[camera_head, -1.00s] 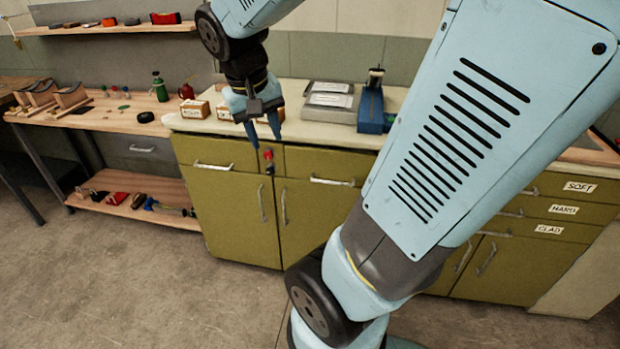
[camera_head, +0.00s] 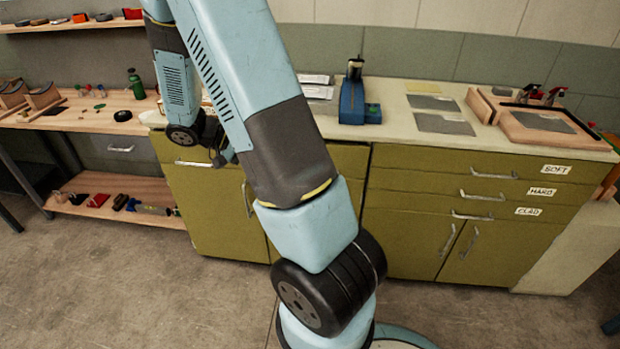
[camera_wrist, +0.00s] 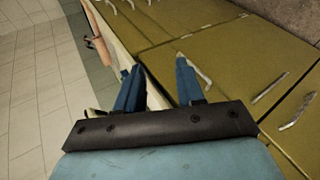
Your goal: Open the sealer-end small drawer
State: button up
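The olive cabinet run has a drawer at its left end (camera_head: 190,152), with a bar handle (camera_head: 193,163); it looks shut. No label shows which drawer is the sealer-end one. My gripper is mostly hidden behind my arm in the head view, low by this left cabinet front. In the wrist view my gripper (camera_wrist: 158,63) has its two blue fingers wide apart, with nothing between them. A pale bar handle (camera_wrist: 202,74) on an olive front (camera_wrist: 225,55) shows just beyond the right finger. I cannot tell whether finger and handle touch.
The right cabinet has drawers labelled SOFT (camera_head: 556,170), HARD (camera_head: 542,192) and CLAD (camera_head: 528,211), all shut. A wooden bench (camera_head: 80,125) is at left. The floor in front is clear.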

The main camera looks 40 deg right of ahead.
jog(key=w+d+f+n+t+h, duration=0.25)
jog(key=f+h, duration=0.25)
jog(key=f, duration=0.6)
jog(key=w+d+f+n+t+h, duration=0.15)
jog(key=d+f+h, duration=0.3)
jog(key=f, duration=0.75)
jog(key=d+r, duration=0.2)
jog(key=d, duration=1)
jog(key=shift+s+d+m, duration=0.2)
jog(key=shift+d+m, duration=0.15)
jog(key=shift+m, duration=0.05)
jog(key=shift+c, duration=0.2)
grip_shut()
